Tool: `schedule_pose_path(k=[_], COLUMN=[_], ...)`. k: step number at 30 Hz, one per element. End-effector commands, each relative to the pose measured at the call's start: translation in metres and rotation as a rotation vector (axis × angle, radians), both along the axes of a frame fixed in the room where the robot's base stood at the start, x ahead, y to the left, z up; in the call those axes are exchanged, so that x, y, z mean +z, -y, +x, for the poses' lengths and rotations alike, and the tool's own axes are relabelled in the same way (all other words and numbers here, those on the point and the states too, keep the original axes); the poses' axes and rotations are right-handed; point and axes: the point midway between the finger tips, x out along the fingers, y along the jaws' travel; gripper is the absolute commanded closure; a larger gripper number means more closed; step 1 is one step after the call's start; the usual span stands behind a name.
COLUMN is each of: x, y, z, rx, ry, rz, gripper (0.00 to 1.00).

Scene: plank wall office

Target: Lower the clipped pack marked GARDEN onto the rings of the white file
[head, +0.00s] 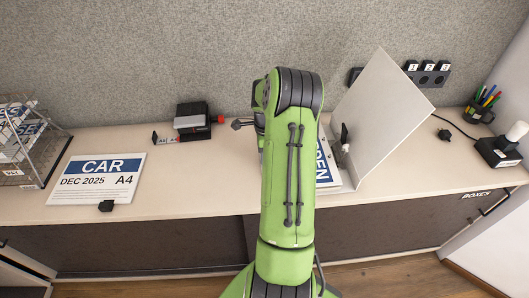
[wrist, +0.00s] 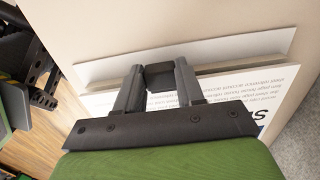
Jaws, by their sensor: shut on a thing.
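The white file (head: 382,115) stands open on the counter right of my arm, its cover raised and tilted. A dark and metal part shows at the cover's inner face; I cannot make out the rings. The GARDEN pack (head: 323,165) is mostly behind my arm; only the end of its blue title shows, over the file's base. In the wrist view the pack (wrist: 235,88) shows printed lines and part of a blue band. My gripper (wrist: 160,80) is shut on the pack's black clip (wrist: 160,76). A white strip lies beyond the pack's edge. Whether pack and rings touch is hidden.
The CAR pack (head: 100,178) lies with its black clip on the left of the counter (head: 195,185). A wire rack (head: 25,140) stands far left, a black device (head: 192,121) at the back. A pen cup (head: 480,110) and a black box (head: 497,150) stand at right.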

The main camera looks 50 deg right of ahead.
Motion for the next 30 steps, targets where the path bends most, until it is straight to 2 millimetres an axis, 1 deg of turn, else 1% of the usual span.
schedule_pose_path(k=[13, 14, 19, 27, 29, 30], x=[-0.012, -0.012, -0.011, -0.011, -0.006, -0.001], y=[0.0, 0.0, 0.0, 0.0, 0.0, 0.0], z=[0.0, 0.0, 0.0, 0.0, 0.0, 0.0], rx=[0.0, 0.0, 0.0, 0.0, 0.0, 0.0], ry=[0.0, 0.0, 0.0, -0.001, 0.001, 0.001], rz=[0.0, 0.0, 0.0, 0.001, -0.001, -0.001], gripper=[1.0, 0.59, 0.33, 0.33, 0.33, 0.33])
